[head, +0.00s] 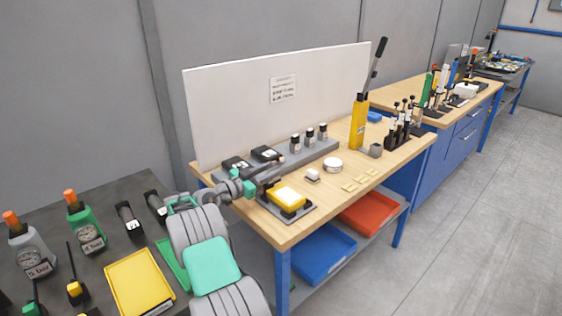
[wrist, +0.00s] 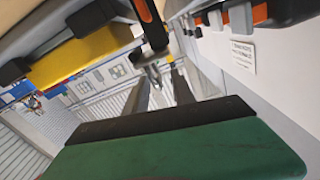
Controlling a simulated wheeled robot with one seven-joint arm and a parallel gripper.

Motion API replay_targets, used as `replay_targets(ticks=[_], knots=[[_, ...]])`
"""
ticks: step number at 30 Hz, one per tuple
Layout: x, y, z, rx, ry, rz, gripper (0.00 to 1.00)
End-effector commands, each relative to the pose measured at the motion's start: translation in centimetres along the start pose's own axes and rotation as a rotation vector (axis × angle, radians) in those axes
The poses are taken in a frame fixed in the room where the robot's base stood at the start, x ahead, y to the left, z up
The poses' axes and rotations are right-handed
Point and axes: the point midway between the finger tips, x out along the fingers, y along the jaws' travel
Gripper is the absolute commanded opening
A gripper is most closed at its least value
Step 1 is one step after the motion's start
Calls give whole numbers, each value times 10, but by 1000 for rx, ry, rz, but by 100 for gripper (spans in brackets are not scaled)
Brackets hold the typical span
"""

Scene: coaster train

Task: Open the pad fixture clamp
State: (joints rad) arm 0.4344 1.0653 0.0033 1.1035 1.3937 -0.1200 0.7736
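The pad fixture (head: 291,216) is a grey plate on the wooden bench, holding a yellow pad (head: 287,196) with black clamp parts at its edges. In the wrist view the yellow pad (wrist: 82,57) lies at upper left, with a black clamp arm over its edge. A black lever with an orange band (wrist: 150,22) hangs close beyond my fingertips. My gripper (wrist: 160,78) has its two grey fingers apart, with a small silver part showing near the gap. In the head view my gripper (head: 268,180) is just left of and behind the pad. Whether a finger touches the lever is unclear.
A grey stand (head: 318,150) with black-topped parts lies behind the fixture, before a white panel (head: 240,110). A white round part (head: 332,164) and small yellow pieces (head: 360,182) sit to the right. A yellow lever press (head: 358,122) stands farther right.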

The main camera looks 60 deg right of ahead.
Motion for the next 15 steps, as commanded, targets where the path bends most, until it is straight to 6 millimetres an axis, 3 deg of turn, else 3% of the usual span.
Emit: replay_targets(ticks=[3, 11, 15], knots=[[9, -3, 0, 1, 0, -4, 31], [8, -5, 1, 1, -1, -9, 31], [8, -5, 1, 1, -1, -9, 20]])
